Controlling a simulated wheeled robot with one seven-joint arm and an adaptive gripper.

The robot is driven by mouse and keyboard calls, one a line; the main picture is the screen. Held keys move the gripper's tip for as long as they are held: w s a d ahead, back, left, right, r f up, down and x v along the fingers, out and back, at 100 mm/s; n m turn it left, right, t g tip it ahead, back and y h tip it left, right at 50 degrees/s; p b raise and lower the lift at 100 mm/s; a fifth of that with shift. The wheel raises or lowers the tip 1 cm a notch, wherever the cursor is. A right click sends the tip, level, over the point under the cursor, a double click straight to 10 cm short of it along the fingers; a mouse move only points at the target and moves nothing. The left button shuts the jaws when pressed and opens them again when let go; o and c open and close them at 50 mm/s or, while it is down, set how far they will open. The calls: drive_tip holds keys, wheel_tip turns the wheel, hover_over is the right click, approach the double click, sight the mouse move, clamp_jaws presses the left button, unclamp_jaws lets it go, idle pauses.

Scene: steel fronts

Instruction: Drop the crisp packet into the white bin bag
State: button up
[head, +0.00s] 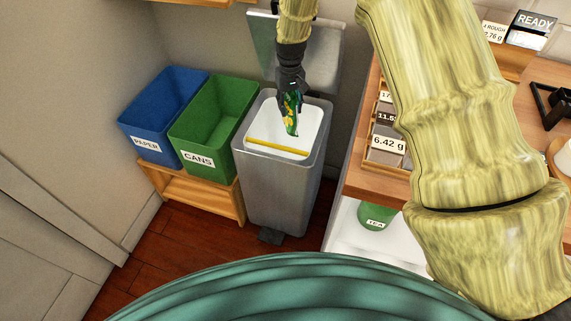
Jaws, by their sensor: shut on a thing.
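The crisp packet (291,118) is green with yellow marks and hangs down from my gripper (290,98). My gripper is shut on its upper end. The white bin bag (312,124) lines the inside of a grey steel pedal bin (281,187), with a yellow strip (276,147) along its near edge. The gripper and packet show in front of the bag's opening in the head view. I cannot tell from this single view how high the packet hangs over the bag. The bin's lid (321,55) stands open behind.
A blue bin labelled PAPER (152,124) and a green bin labelled CANS (213,124) stand left of the steel bin on a wooden stand (195,187). A wooden counter (360,181) with number displays (388,144) lies to the right. A green TEA container (376,215) sits below it.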

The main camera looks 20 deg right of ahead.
sight(290, 93)
drive_tip(key=shift+f+b, duration=1.2)
drive_tip(key=shift+f, duration=0.55)
drive_tip(key=o, duration=1)
wheel_tip(290, 93, up, 12)
